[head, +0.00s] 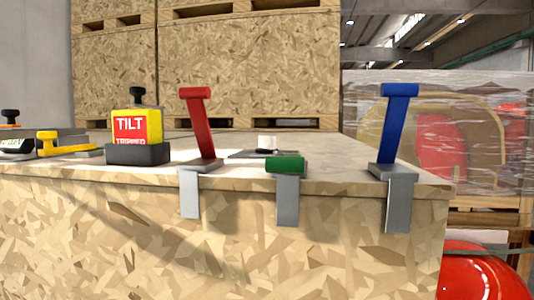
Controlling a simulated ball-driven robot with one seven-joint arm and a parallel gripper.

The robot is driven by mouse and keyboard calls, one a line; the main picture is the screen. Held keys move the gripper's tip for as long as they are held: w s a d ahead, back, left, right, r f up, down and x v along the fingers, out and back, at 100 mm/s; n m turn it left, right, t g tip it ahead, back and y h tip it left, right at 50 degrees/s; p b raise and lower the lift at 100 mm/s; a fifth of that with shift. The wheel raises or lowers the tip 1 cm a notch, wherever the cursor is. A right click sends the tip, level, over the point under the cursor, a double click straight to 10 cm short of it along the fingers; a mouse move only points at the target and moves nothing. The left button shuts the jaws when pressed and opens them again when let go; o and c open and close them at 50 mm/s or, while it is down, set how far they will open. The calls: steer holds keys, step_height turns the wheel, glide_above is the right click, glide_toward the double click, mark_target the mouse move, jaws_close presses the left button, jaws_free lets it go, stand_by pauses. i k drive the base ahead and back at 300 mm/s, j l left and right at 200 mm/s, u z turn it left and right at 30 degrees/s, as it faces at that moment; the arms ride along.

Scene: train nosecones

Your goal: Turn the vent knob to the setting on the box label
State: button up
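No vent knob can be made out for certain. A small white block (267,142) stands on a grey plate (240,155) on top of the chipboard crate (150,225), behind the green handle; it may be a knob, but I cannot tell. A black knob (137,95) tops a yellow box (153,114). The box's red label (129,126) reads "TILT", with "TRIPPED" partly cut off below. No label with a knob setting can be read. My gripper is not in view.
Three clamps grip the crate's front edge: a red lever (198,120) and a blue lever (399,125) stand up, a green handle (285,164) lies low. A yellow handle (60,142) and gauge lie left. Chipboard crates stand behind. A red rounded shape (480,275) is low right.

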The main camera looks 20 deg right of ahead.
mark_target(267, 145)
steer(key=j+z, duration=0.3)
steer(key=j, duration=0.45)
steer(key=i+j+z, duration=0.15)
steer(key=j, duration=0.2)
steer(key=j+z, duration=0.15)
steer(key=j, duration=0.25)
steer(key=i+j+z, duration=0.15)
steer(key=j, duration=0.15)
steer(key=i+j+z, duration=0.25)
steer(key=j, duration=0.4)
steer(key=i, duration=0.05)
